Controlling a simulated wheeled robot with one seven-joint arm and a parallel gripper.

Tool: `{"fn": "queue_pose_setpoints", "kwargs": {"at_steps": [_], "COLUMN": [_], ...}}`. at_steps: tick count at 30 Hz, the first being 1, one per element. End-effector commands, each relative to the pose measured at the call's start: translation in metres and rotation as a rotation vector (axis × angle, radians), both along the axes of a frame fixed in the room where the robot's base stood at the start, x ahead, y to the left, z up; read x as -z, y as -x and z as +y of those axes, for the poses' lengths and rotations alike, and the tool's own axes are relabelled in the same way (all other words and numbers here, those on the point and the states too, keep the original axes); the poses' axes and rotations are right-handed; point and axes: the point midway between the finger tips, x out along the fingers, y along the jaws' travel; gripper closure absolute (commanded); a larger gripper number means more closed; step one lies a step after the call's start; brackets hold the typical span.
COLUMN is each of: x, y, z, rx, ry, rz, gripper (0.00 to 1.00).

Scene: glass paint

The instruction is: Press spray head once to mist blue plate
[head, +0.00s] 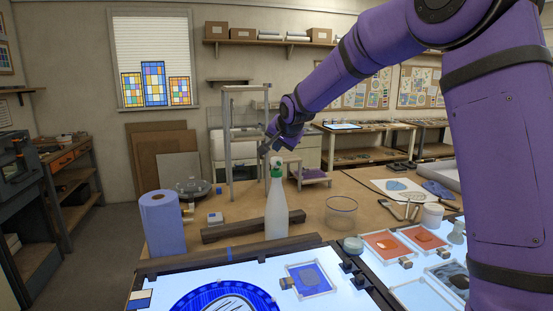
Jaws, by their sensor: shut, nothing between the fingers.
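A white spray bottle (276,212) with a green and white spray head (276,166) stands upright on the bench near the middle of the head view. My gripper (267,150) is shut and empty, just above and slightly left of the spray head. I cannot tell whether it touches the head. A small framed blue plate (309,279) lies on the lit table in front of the bottle, with a greyish patch at its centre. A larger round blue patterned glass (222,300) lies to its left, cut off by the bottom edge.
A blue paper roll (162,224) stands left of the bottle, and a clear glass bowl (341,212) stands to its right. Orange framed plates (387,245) lie to the right.

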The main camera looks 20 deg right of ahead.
Motion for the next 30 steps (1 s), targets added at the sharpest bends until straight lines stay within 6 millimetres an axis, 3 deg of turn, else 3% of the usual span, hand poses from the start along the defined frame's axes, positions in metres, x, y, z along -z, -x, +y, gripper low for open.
{"fn": "queue_pose_setpoints", "kwargs": {"at_steps": [30], "x": [0.0082], "y": [0.0003], "z": [0.0], "rx": [0.0], "ry": [0.0], "rz": [0.001], "gripper": [1.0]}}
